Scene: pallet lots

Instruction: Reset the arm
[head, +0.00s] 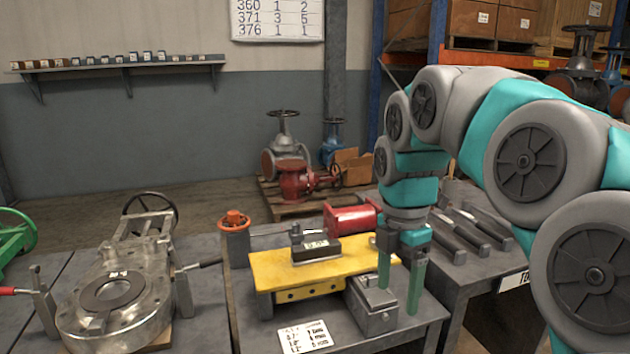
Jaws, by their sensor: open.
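My gripper (401,283) hangs from my teal and grey arm at the right, pointing down. Its two green fingers are spread apart. It is open, with nothing seen held between the fingers. The fingers are at the right end of a yellow plate (270,268), in front of or over a small grey metal box (372,318). I cannot tell whether they touch the box.
A large metal valve body (88,330) lies on the left bench. Dark bar tools (462,236) lie on the right bench. A printed card (304,338) lies in front. Valves (293,180) stand on a pallet behind.

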